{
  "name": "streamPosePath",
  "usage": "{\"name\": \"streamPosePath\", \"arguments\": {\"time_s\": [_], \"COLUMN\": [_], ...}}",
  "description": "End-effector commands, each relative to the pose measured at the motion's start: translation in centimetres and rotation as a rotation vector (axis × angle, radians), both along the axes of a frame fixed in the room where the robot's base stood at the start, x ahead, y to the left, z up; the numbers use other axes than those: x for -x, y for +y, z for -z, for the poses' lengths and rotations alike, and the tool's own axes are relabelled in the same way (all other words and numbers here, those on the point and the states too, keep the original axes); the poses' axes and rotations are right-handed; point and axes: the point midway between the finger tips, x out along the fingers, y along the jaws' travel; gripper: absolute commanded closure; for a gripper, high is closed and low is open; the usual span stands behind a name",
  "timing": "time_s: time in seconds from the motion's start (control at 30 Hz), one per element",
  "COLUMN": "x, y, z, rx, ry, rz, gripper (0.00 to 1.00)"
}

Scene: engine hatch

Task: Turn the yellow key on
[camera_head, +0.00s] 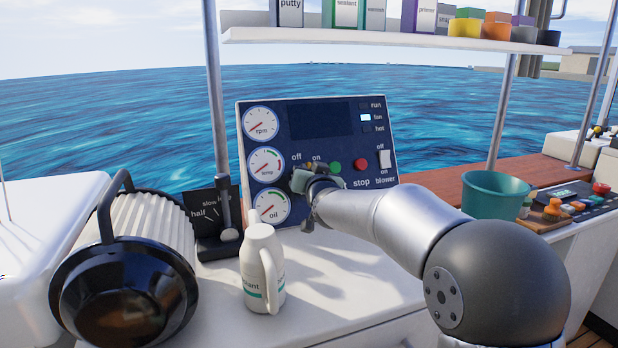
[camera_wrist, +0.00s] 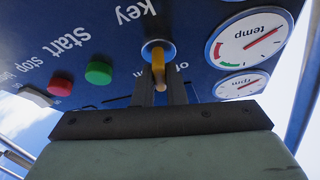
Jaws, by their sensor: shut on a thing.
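The yellow key (camera_wrist: 158,62) sits in a round lock on the dark blue panel (camera_head: 320,115), under the word "key" in the upside-down wrist view. My gripper (camera_wrist: 160,92) is shut on the key, with its dark fingers on either side of the key's outer end. In the head view my gripper (camera_head: 308,188) is at the panel, left of the green button, and covers most of the key and lock. The "off" and "on" labels show just above it. I cannot tell exactly which label the key points at.
The green start button (camera_wrist: 98,72) and red stop button (camera_wrist: 61,85) are close beside the key. Gauges (camera_head: 265,164) line the panel's left side. A white bottle (camera_head: 262,268), a throttle lever (camera_head: 226,215) and a teal bucket (camera_head: 494,195) stand nearby. A shelf (camera_head: 390,38) hangs above.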

Motion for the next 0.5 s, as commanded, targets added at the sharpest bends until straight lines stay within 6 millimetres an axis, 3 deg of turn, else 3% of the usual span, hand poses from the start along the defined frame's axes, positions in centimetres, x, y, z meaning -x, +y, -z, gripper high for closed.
{"name": "streamPosePath", "arguments": {"time_s": [0.5], "x": [0.08], "y": [0.26], "z": [-0.62], "rx": [-0.389], "ry": [0.180], "rz": [0.200], "gripper": [1.00]}}
